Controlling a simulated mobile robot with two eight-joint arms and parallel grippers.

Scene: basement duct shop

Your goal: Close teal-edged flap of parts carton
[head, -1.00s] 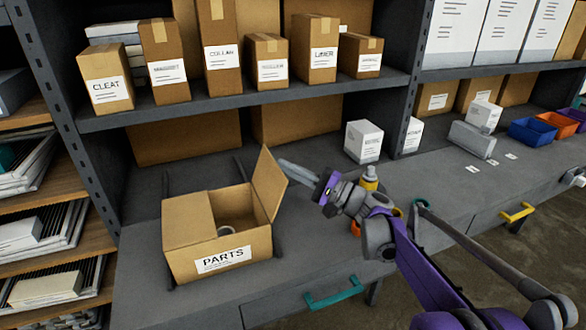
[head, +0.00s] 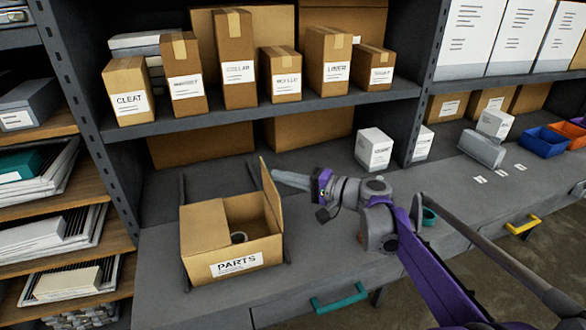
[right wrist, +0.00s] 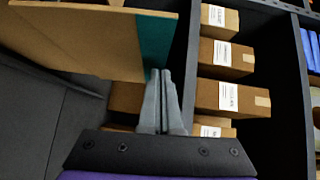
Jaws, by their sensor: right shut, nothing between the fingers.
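The parts carton (head: 232,264) is an open brown box with a PARTS label on its front, standing on the grey bench. Its left flap (head: 205,227) lies flat over the left half. Its right flap (head: 271,192) stands about upright; its teal edge strip (right wrist: 155,45) shows in the right wrist view. A ring-like part (head: 239,237) shows inside the open half. My right gripper (head: 277,175) is shut and empty, its fingertips at the outer side of the right flap near the top. In the right wrist view the fingertips (right wrist: 160,73) appear at the teal strip; contact is hard to confirm.
A shelf (head: 300,108) with several labelled cartons runs above the bench. A white box (head: 373,149) stands behind my right arm. A teal drawer handle (head: 340,298) sits below the bench edge. Bare bench (head: 310,255) lies right of the carton.

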